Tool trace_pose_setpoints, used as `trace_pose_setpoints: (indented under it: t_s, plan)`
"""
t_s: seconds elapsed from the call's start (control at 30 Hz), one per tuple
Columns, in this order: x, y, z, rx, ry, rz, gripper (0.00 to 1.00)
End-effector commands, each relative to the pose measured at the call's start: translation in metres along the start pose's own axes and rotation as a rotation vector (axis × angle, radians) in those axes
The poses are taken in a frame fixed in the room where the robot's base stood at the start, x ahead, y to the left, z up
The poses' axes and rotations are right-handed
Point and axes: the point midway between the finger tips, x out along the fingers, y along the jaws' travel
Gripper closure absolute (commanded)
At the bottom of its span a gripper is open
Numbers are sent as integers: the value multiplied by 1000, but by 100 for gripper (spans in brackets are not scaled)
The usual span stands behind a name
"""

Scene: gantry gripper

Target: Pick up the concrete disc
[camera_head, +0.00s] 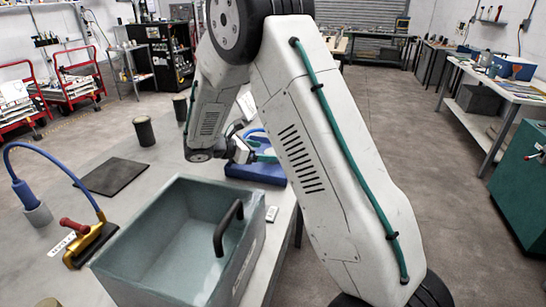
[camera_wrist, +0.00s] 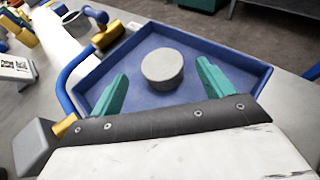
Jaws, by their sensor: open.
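The concrete disc (camera_wrist: 162,69) is a short, round grey block in the wrist view. It lies on the floor of a shallow blue tray (camera_wrist: 215,45). My gripper (camera_wrist: 160,83) is open, with its two green fingers apart and the disc showing beyond and between them. In the head view the blue tray (camera_head: 262,174) is partly behind my arm, and the disc is hidden there.
A grey open bin with a black handle (camera_head: 150,270) stands at the table's front. A dark mat (camera_head: 112,177), dark cylinders (camera_head: 144,131) and a yellow tool with a blue hose (camera_head: 92,243) are on the table to the left. Bare tabletop lies between them.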

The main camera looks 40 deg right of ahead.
Motion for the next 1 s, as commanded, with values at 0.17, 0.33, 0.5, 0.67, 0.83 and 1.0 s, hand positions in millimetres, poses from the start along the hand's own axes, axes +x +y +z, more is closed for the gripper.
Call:
trace_pose_setpoints:
  t_s: [0.17,0.33,0.5,0.67,0.83,1.0]
  plan:
    - [20,-2,-5,-2,-1,-4,20]
    - [45,-3,-7,0,0,-3,20]
    - [51,-2,-7,0,1,0,20]
    - [50,-2,-7,0,1,0,37]
    - [50,-2,-7,1,1,0,74]
    - [50,-2,-6,1,0,0,74]
